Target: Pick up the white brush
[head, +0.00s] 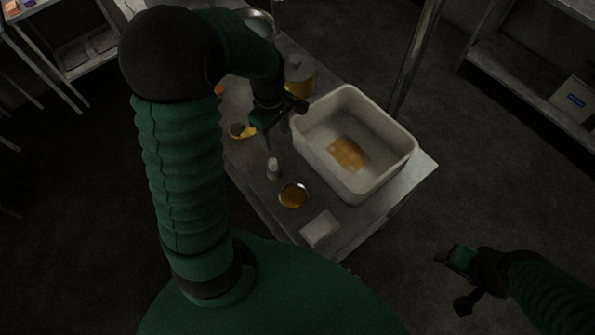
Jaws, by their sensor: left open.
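I cannot make out a white brush for certain. A pale rectangular block (320,228) lies at the table's near edge, and a small white-topped object (273,168) stands left of the tub. Neither shows clear bristles. My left gripper (282,118) is open, pointing down over the table beside the tub's left rim. It appears empty and hides part of the tabletop behind it. My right gripper (457,282) is off the table at the lower right, with its fingers apart and nothing seen between them.
A white tub (401,172) with an orange-brown patch inside takes up the table's right side. A round dish (293,195), a yellow item (243,131), a yellowish bottle (299,80) and a metal bowl (258,22) stand on the metal table (378,209). A shelf (530,85) is at right.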

